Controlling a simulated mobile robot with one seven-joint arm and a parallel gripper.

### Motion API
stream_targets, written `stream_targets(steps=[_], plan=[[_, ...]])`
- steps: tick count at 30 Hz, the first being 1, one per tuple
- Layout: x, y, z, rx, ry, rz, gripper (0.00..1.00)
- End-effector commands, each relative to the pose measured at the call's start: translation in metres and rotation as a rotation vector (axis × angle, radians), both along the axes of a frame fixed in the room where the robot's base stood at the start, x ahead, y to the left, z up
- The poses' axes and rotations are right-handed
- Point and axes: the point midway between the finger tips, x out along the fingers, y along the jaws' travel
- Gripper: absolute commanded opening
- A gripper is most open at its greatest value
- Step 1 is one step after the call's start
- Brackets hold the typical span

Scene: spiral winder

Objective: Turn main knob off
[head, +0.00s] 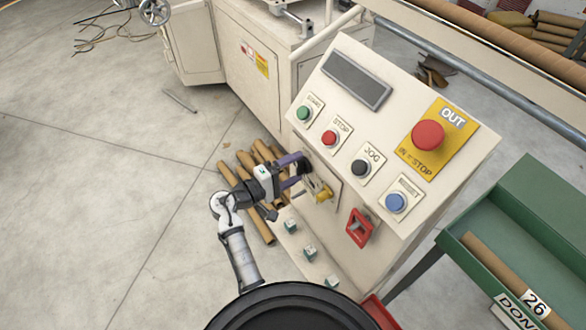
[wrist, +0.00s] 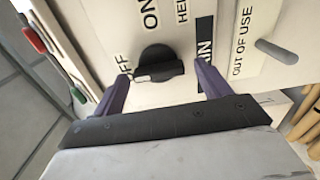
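The main knob (wrist: 160,66) is black and sits on the panel's pale side face. In the wrist view its grip bar lies nearly level across the picture, with a light mark at its left end, near letters reading "FF". "ON" stands above it; a black label ending in "IN" is at its right. My gripper (wrist: 163,76) is open, its purple fingers on either side of the knob. The left fingertip is close to the bar's left end; a gap shows at right. I cannot tell whether they touch.
The control panel (head: 345,165) carries several buttons and a large red stop button (head: 428,134). A yellow item (head: 323,192) and a red tag (head: 358,228) hang near my gripper. A peg (wrist: 276,48) sticks out by "OUT OF USE". Cardboard tubes (head: 262,226) lie below.

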Motion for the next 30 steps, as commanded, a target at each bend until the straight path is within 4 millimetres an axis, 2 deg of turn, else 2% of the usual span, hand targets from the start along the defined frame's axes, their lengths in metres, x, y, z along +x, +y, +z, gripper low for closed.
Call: stream_targets(steps=[11,14,24,30], plan=[[-0.003,0.005,-0.001,0.001,-0.003,0.001,0.76],[-0.011,0.017,-0.002,0.001,-0.004,0.002,0.76],[-0.053,0.081,-0.002,0.002,-0.002,0.004,0.76],[-0.07,0.106,-0.001,0.001,-0.003,0.002,0.76]])
